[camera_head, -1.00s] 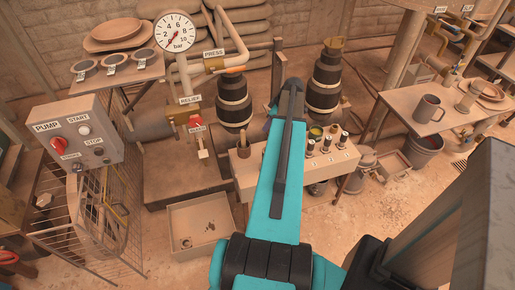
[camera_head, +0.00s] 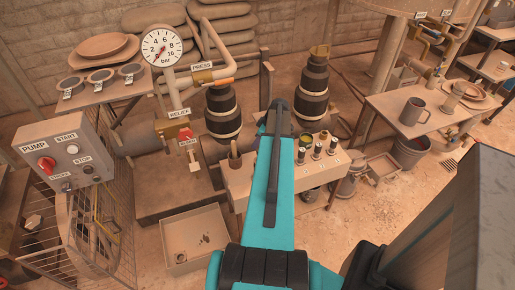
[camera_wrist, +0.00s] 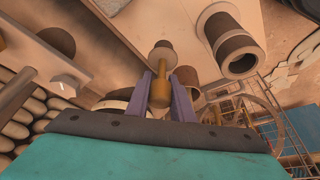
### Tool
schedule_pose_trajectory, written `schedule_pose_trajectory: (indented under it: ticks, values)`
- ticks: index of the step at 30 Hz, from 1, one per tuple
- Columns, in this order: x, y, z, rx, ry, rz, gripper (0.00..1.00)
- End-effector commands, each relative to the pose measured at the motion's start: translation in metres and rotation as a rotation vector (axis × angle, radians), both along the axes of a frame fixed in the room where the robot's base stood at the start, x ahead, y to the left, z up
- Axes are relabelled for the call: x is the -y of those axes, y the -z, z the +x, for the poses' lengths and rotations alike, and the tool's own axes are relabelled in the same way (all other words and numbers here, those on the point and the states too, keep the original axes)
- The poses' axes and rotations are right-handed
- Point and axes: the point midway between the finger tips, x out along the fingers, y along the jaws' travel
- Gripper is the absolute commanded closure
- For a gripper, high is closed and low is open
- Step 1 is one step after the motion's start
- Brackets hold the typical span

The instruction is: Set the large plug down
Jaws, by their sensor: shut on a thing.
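In the wrist view my gripper (camera_wrist: 161,90) has its two purple fingers shut on a plug, the large plug (camera_wrist: 160,92). Its brass-coloured stem is between the fingers, and a pale round end (camera_wrist: 162,54) points away from my wrist. I cannot see it touching any surface. In the head view my own teal arm reaches out over the bench (camera_head: 240,195) and hides the gripper and the held plug. Several small plugs or fittings (camera_head: 317,152) stand in a row on the bench, right of my arm.
A shallow open bin (camera_head: 180,263) is on the floor left of the bench. Two black-banded cylinders (camera_head: 222,112) stand behind it. A side table with a grey mug (camera_head: 414,111) is at the right. The PUMP panel (camera_head: 66,150) and a wire cage are at the left.

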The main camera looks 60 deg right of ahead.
Motion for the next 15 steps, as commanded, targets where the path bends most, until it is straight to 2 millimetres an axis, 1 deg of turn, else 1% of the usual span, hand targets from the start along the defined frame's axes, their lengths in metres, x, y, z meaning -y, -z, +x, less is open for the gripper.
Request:
schedule_pose_trajectory:
  ticks: [1, 4, 15]
  values:
    - [0.0, 0.0041, 0.0004, 0.0, -0.001, 0.002, 1.0]
    - [0.0001, 0.0082, 0.0005, 0.0, -0.001, 0.001, 1.0]
    - [-0.0002, 0.0102, 0.0009, 0.0, -0.002, -0.001, 1.0]
